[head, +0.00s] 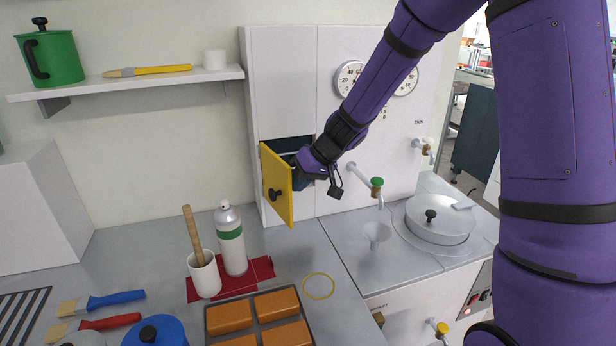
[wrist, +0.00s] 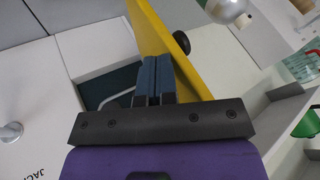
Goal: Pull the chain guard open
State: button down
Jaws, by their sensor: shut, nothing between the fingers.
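The chain guard looks to be the yellow door (head: 279,205) with a round black knob (head: 274,194) on the white cabinet. It stands swung out from its left edge, with a dark opening (head: 285,147) behind it. My gripper (head: 300,178) is at the inner side of the door, in front of the opening, partly hidden by the door's free edge. In the wrist view the gripper's blue fingers (wrist: 156,75) are shut together and empty, close beside the yellow door (wrist: 158,28). I cannot tell whether they touch it. The knob (wrist: 182,42) is on the door's far side.
A spray can (head: 231,240) and a white cup with a wooden handle (head: 205,275) stand on the counter below the door. A shelf (head: 130,84) is at upper left.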

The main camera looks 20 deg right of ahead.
aim_at(289, 184)
jog(key=a+m, duration=0.1)
jog(key=s+a+m+t, duration=0.1)
jog(key=a, duration=0.1)
jog(key=shift+h, duration=0.4)
jog(key=shift+s+a, duration=0.15)
jog(key=shift+a, duration=1)
